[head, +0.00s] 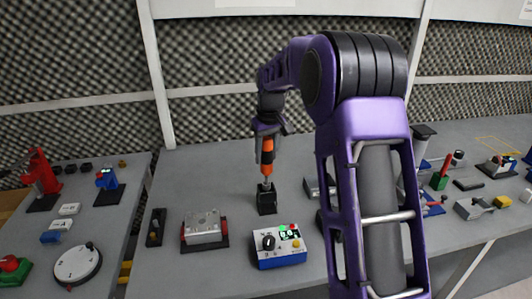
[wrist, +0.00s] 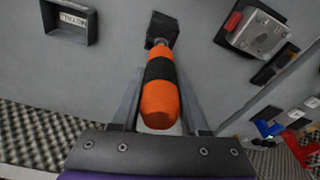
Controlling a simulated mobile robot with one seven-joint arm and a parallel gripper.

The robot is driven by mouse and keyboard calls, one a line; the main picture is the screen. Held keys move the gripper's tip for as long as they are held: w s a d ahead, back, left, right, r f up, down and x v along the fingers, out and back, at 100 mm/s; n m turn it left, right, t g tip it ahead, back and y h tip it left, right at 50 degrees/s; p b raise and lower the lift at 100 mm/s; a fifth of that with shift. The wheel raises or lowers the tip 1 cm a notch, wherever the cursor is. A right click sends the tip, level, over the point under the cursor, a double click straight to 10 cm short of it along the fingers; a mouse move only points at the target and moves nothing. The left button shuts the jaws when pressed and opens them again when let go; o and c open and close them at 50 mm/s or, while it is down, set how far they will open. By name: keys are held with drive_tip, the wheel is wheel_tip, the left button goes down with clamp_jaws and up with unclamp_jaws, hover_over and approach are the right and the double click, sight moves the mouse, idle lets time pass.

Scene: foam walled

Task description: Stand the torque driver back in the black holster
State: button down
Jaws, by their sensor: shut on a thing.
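The torque driver (head: 267,156) is orange with a black band and stands about upright in the head view. My gripper (head: 267,131) is shut on its upper part. In the wrist view the driver (wrist: 159,88) lies between the two fingers of my gripper (wrist: 160,115), its far end pointing at the black holster. The black holster (head: 267,201) stands on the grey table directly below the driver, and it also shows in the wrist view (wrist: 162,28). The driver's lower tip meets the holster's top; I cannot tell how deep it sits inside.
A blue and white control box (head: 279,247) stands in front of the holster. A grey metal block on a red and black fixture (head: 204,229) is to its left. An open dark tray (wrist: 69,22) shows in the wrist view. The table behind the holster is clear.

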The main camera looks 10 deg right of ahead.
sight(266, 183)
drive_tip(key=shift+f+b, duration=2.15)
drive_tip(key=shift+f, duration=1.85)
drive_tip(key=shift+c, duration=1.7)
unclamp_jaws()
drive_tip(key=s+r+p, duration=0.1)
drive_tip(key=r, duration=1)
drive_tip(key=s+r+p, duration=0.1)
drive_tip(key=r, duration=0.5)
drive_tip(key=shift+s+d+r+p, duration=0.15)
drive_tip(key=shift+s+d+p, duration=0.15)
drive_tip(key=shift+d, duration=0.05)
